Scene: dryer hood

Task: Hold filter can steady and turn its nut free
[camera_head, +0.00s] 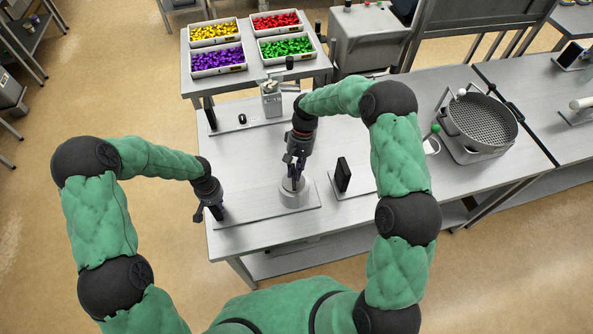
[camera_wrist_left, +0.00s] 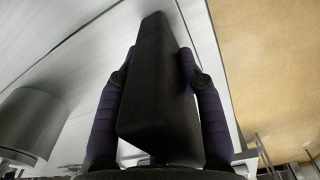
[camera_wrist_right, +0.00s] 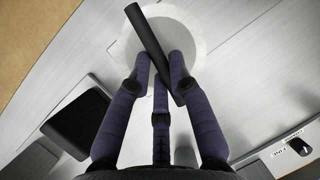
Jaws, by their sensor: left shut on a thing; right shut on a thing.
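The filter can (camera_head: 297,199) is a short pale grey cylinder on a flat metal plate on the bench. It shows as a round pale disc in the right wrist view (camera_wrist_right: 195,30) and probably as the grey cylinder at the left wrist view's left edge (camera_wrist_left: 32,122). My right gripper (camera_head: 293,181) points down over the can, its fingers shut on a slim black bar (camera_wrist_right: 152,42) across the can's top. My left gripper (camera_head: 214,211) is shut on a black upright block (camera_wrist_left: 155,75) at the plate's left end. The nut itself is not distinguishable.
Another black upright block (camera_head: 342,173) stands close right of the can. A grey fixture (camera_head: 271,101) stands behind it, with a small plate (camera_head: 243,122) to its left. A round sieve (camera_head: 482,122) is at right. Bins of coloured pieces (camera_head: 217,60) are at the back.

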